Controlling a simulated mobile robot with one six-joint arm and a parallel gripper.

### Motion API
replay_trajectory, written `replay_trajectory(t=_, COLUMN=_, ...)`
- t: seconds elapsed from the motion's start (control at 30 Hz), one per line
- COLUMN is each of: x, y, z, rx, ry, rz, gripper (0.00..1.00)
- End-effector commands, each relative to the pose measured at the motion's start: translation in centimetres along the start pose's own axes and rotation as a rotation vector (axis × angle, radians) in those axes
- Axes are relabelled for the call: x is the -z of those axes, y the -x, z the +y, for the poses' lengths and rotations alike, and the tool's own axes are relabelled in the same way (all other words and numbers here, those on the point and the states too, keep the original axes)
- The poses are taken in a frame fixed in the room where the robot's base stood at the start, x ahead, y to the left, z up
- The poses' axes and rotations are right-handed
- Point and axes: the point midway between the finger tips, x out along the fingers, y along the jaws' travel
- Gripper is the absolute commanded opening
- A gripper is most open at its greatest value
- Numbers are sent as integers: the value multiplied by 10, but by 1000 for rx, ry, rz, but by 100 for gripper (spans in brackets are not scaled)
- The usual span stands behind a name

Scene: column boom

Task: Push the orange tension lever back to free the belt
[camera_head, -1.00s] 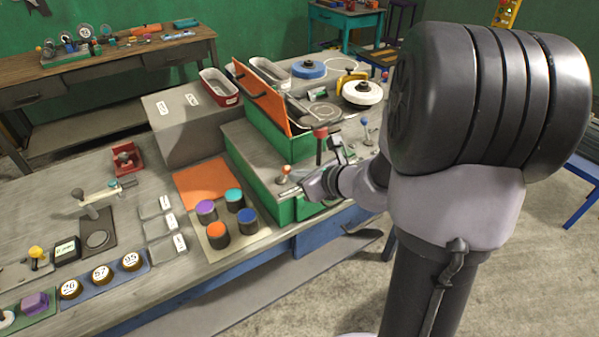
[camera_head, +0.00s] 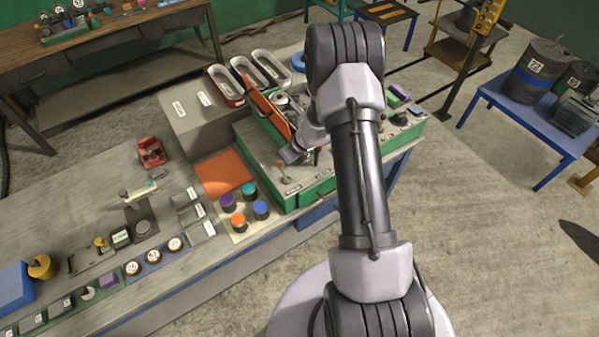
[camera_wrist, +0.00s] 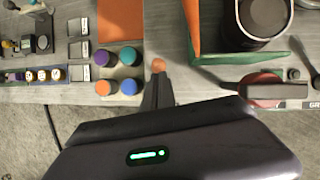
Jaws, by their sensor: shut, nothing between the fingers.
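The tension lever with its small orange knob (camera_head: 279,163) stands at the front left corner of the green machine (camera_head: 311,191). The knob also shows in the wrist view (camera_wrist: 158,65), just past my fingertips. My gripper (camera_head: 288,155) is shut and empty, pointing down close beside the lever. In the wrist view my gripper (camera_wrist: 157,80) nearly lines up with the knob; I cannot tell whether they touch. The belt cannot be made out; my arm hides part of the machine.
The raised orange cover (camera_head: 265,107) stands close behind my gripper. A red-topped control (camera_wrist: 265,87) lies to its right. Several coloured-top cylinders stand on a pale tray (camera_head: 239,237) to the left. An orange mat (camera_head: 223,173) lies behind them.

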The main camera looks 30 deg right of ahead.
Motion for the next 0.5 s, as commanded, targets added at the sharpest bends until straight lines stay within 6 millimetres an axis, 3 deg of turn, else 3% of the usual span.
replay_trajectory(t=0.5, x=-13, y=-8, z=-3, rx=0, ry=-1, rz=-1, gripper=0)
